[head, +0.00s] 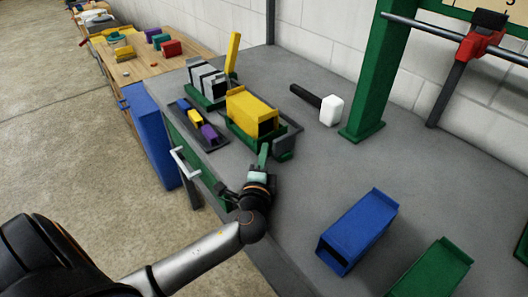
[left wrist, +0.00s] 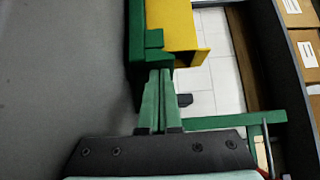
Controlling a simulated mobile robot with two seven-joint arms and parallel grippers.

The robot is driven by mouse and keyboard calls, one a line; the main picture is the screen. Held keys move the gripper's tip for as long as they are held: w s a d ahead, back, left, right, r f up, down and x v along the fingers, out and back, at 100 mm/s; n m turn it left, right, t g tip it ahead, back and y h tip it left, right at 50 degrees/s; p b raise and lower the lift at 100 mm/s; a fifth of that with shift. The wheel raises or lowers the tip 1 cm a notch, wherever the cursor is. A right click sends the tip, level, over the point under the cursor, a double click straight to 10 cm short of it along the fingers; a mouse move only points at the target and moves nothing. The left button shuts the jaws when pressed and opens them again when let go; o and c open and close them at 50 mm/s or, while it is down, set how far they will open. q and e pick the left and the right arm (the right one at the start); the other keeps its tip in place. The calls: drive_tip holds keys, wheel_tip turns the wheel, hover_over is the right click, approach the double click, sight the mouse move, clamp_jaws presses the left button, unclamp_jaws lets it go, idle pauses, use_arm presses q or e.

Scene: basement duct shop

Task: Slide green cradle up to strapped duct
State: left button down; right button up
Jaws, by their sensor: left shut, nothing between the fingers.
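The green cradle (head: 236,130) sits on the grey bench and carries a yellow duct (head: 250,112). The strapped duct (head: 207,80), grey with dark bands, lies just beyond it towards the back left, on a green base. In the head view the two sit close; any gap is hard to judge. My left gripper (head: 264,152) is shut and empty at the near end of the green cradle. In the left wrist view its fingers (left wrist: 158,75) point at the cradle's green end (left wrist: 154,40), beside the yellow duct (left wrist: 180,28); contact is unclear. My right gripper is out of view.
A dark tray (head: 208,140) with small coloured blocks lies left of the cradle. A white-headed mallet (head: 331,110) lies to the right, near a green post (head: 372,80). A blue channel piece (head: 358,232) and a green one (head: 435,270) stand nearer. The bench between is clear.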

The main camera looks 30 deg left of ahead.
sight(243, 126)
use_arm(q)
drive_tip(key=w+a, duration=0.1)
drive_tip(key=a, duration=0.2)
drive_tip(key=w+a, duration=0.1)
drive_tip(key=a, duration=0.2)
drive_tip(key=w+a, duration=0.1)
drive_tip(key=a, duration=0.1)
drive_tip(key=shift+a+b, duration=0.4)
drive_tip(key=shift+w+a+r, duration=0.1)
drive_tip(key=shift+a+r, duration=0.05)
drive_tip(key=shift+a, duration=0.15)
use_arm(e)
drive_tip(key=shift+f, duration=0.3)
